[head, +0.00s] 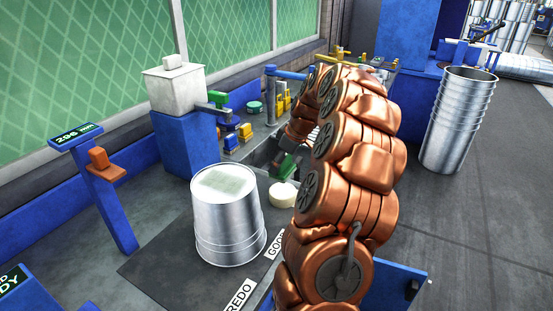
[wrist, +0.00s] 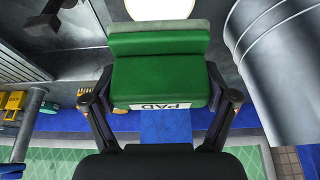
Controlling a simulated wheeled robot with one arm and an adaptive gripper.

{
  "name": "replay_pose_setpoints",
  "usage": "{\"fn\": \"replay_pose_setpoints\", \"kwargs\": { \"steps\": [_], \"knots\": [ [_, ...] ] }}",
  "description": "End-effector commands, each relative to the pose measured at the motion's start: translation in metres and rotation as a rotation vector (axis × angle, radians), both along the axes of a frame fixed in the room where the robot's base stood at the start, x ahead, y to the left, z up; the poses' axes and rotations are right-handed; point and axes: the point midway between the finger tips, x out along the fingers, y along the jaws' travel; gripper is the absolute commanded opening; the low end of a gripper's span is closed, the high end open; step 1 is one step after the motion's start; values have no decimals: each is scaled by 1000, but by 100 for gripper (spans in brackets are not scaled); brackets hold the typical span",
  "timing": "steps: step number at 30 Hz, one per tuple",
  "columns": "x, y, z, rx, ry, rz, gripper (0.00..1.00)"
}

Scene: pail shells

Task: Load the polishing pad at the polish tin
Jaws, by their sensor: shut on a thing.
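My gripper (wrist: 160,100) is shut on the polishing pad (wrist: 160,75), a green block marked PAD with a grey-green strip along its far edge. In the head view the pad (head: 287,166) shows as dark green beside my arm, partly hidden by it. A round, cream-topped thing (head: 284,194), which looks like the polish tin, sits on the bench just in front of the pad. In the wrist view the tin (wrist: 160,8) is cut by the top edge, just beyond the pad. I cannot tell whether pad and tin touch.
A silver pail (head: 228,225) stands upside down beside the tin, with a pale patch on its top; its wall (wrist: 282,65) fills the wrist view's right side. A blue post with a display (head: 78,135) stands left. Stacked pails (head: 458,120) stand on the floor at right.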

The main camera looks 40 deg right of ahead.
Motion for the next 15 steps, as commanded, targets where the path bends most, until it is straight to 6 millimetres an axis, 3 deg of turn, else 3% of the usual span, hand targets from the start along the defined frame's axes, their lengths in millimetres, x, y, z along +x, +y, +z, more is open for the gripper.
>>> {"fn": "replay_pose_setpoints", "kwargs": {
  "steps": [15],
  "knots": [
    [1,2,-41,0,1,2,57]
  ]
}}
